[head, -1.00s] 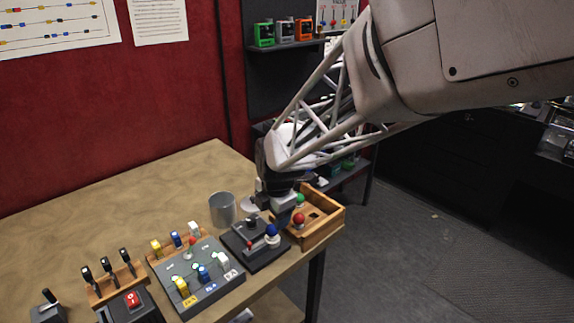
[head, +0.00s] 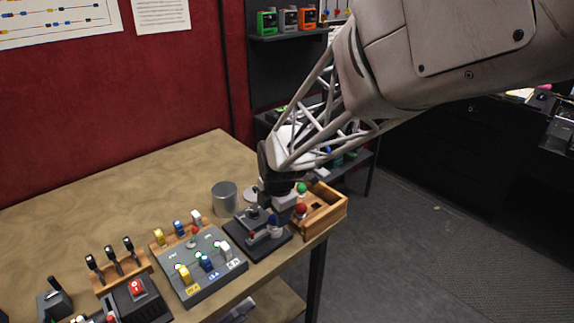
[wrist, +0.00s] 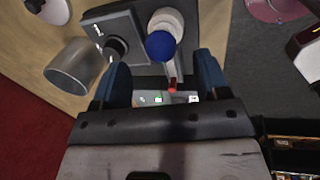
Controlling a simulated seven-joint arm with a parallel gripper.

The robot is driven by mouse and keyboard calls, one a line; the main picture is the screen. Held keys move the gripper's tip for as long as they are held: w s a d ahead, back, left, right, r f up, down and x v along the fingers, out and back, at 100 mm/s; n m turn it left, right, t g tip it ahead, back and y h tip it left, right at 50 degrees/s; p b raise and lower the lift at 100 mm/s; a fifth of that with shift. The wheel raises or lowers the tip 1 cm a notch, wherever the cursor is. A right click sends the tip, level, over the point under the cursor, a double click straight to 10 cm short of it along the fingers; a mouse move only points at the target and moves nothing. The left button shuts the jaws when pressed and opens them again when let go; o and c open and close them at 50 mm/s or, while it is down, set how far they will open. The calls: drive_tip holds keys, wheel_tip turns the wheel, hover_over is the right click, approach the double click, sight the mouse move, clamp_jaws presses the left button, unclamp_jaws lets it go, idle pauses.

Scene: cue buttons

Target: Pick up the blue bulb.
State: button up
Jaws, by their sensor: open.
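The blue bulb (wrist: 160,45) is a round blue ball on a whitish base. It is on the dark fixture (wrist: 111,23) with a grey knob.
A wooden box (head: 328,214) stands right at the table's edge, with a red bulb (head: 301,210) and a green bulb (head: 302,188). A metal cup (head: 225,199) stands behind the fixture. A grey switch panel (head: 197,264) is to the left. The back-left table is clear.

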sight(274, 216)
drive_tip(key=shift+w+a+f, duration=0.15)
drive_tip(key=shift+f, duration=0.95)
drive_tip(key=shift+w+a+f, duration=0.1)
drive_tip(key=shift+f, duration=1)
drive_tip(key=c, duration=1.1)
drive_tip(key=shift+r, duration=0.15)
drive_tip(key=shift+r, duration=0.85)
drive_tip(key=shift+s+d+r, duration=0.1)
drive_tip(key=shift+s+r, duration=0.15)
drive_tip(key=shift+r, duration=0.6)
drive_tip(key=s+d, duration=0.3)
drive_tip(key=s, duration=0.4)
drive_tip(key=s+d+r, duration=0.1)
drive_tip(key=s+d, duration=0.2)
drive_tip(key=s, duration=0.4)
drive_tip(key=shift+d+r, duration=0.15)
drive_tip(key=shift+d, duration=0.05)
